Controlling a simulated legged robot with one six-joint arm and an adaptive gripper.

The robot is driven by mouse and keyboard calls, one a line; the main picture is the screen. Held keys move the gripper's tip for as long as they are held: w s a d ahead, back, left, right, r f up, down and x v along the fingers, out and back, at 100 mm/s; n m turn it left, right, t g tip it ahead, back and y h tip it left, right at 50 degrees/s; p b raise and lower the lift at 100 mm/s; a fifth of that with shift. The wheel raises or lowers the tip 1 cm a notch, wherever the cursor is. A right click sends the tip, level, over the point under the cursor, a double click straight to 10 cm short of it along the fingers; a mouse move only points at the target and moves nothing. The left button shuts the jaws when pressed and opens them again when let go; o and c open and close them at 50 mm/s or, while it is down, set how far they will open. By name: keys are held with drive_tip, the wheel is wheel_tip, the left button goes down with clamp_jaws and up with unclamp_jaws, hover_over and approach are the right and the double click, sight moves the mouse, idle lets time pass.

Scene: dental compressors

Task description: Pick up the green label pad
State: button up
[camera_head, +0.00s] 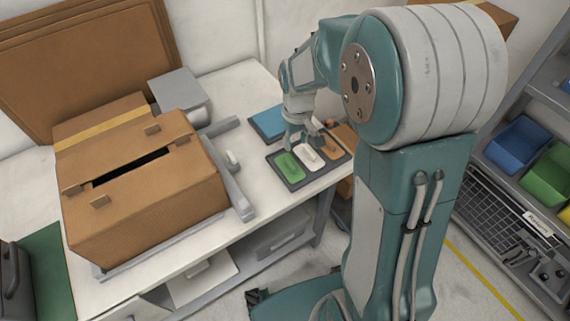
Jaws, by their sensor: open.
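The green label pad (289,167) lies in the left slot of a dark tray (293,187) on the white table. A white pad (309,157) lies in the middle slot beside it, and an orange-brown pad (331,149) lies in the right slot, partly hidden by my arm. My gripper (300,147) points down above the tray, near the far ends of the green and white pads. It is open, with nothing seen between its fingers. The small view does not show clearly whether a finger touches a pad.
A large cardboard box (143,205) with a slot stands on the table at left, with a grey rail (232,180) beside it. A blue pad (268,122) lies behind the tray. A shelf with blue (518,143) and green bins (548,178) stands at right.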

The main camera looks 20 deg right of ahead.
sight(292, 165)
drive_tip(key=f, duration=1.1)
drive_tip(key=shift+w+a, duration=0.1)
drive_tip(key=shift+a, duration=0.25)
drive_tip(key=shift+c, duration=0.3)
clamp_jaws()
drive_tip(key=shift+f, duration=0.1)
